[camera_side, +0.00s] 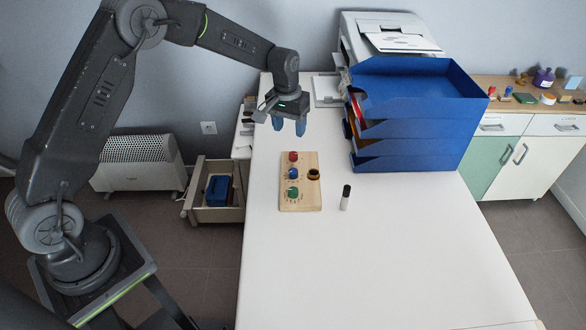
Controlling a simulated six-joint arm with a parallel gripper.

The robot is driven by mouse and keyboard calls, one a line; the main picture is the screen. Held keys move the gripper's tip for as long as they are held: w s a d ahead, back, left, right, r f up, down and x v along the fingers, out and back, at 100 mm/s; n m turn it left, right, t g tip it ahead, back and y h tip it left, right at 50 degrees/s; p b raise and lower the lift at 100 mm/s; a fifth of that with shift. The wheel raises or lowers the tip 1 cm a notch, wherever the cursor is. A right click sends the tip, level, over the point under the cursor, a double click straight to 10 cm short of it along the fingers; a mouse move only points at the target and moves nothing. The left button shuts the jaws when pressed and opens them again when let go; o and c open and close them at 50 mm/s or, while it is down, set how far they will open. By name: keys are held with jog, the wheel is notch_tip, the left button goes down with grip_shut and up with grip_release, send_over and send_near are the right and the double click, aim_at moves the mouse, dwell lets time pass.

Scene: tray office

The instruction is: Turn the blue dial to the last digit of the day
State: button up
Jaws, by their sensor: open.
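A wooden board (301,204) lies flat on the white table. It carries a red dial (293,157), a blue dial (294,174) in the middle and a green dial (292,193) in a column at its left side. A dark round piece with a brownish rim (314,174) sits at its right edge. Marks around the dials are too small to read. My gripper (289,129) points down above the table, behind the board, with its blue fingers apart and empty. It touches none of the dials. No day or date is readable in the view.
A dark-capped white marker (345,197) stands right of the board. A blue stacked tray (415,115) with papers fills the back right, in front of a printer (385,35). The front of the white table (375,270) is clear.

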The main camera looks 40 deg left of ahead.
aim_at(293, 170)
jog(key=f, duration=1)
jog(key=w+f, duration=0.1)
jog(key=f, duration=0.5)
jog(key=shift+d, duration=0.2)
jog(key=shift+c, duration=0.2)
jog(key=c, duration=0.9)
